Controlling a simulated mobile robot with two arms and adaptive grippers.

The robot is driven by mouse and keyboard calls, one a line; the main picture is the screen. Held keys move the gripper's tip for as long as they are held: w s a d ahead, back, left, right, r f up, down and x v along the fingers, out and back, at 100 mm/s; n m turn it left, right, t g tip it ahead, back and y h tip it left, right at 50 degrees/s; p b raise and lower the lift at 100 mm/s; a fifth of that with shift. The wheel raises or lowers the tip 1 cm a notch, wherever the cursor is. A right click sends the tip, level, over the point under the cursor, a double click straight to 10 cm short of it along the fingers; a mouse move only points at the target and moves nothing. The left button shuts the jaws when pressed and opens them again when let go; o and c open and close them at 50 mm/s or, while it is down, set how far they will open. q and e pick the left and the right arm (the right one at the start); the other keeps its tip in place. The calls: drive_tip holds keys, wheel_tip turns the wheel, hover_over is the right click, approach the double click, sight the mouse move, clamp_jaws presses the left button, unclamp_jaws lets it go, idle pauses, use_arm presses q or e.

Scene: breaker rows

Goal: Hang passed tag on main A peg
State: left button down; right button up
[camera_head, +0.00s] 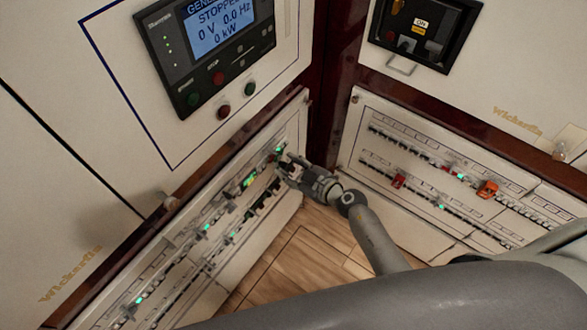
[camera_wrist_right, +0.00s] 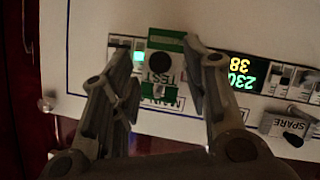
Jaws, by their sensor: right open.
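My right gripper (camera_head: 285,166) is at the upper end of the left breaker panel (camera_head: 285,122) in the head view. In the right wrist view my right gripper (camera_wrist_right: 162,62) is open, with one finger on each side of a green-and-white tag (camera_wrist_right: 166,44) reading "TEST". A round dark knob or peg end (camera_wrist_right: 161,66) shows in front of the tag. Whether the fingers touch the tag, I cannot tell. A label starting "MAIN" (camera_wrist_right: 170,103) is partly hidden behind the tag and fingers. My left gripper is not in view.
A lit meter (camera_wrist_right: 243,73) and a grey "SPARE" tag (camera_wrist_right: 290,128) are to the right in the wrist view. The right breaker panel (camera_head: 365,112) carries red (camera_head: 398,181) and orange (camera_head: 487,189) pieces. Wooden floor (camera_head: 305,258) lies between the panels.

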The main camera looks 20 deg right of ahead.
drive_tip(key=v, duration=1.2)
idle(4.5)
drive_tip(key=s+d+f+m+g+h, duration=0.1)
drive_tip(key=s+f+m+h, duration=0.15)
drive_tip(key=f, duration=0.55)
drive_tip(key=s+d+f+m+g+h, duration=0.1)
drive_tip(key=s+f, duration=0.2)
drive_tip(key=f, duration=0.4)
drive_tip(key=s+d+f+m+h, duration=0.1)
drive_tip(key=s+d+f+m, duration=0.15)
drive_tip(key=f, duration=0.55)
drive_tip(key=s+f+g+h, duration=0.1)
drive_tip(key=s+f+g, duration=0.3)
drive_tip(key=s, duration=0.9)
drive_tip(key=s+f+m+g+h, duration=0.1)
drive_tip(key=s+f+g, duration=0.4)
drive_tip(key=s+f, duration=0.6)
drive_tip(key=s, duration=0.3)
drive_tip(key=shift+d+f, duration=0.2)
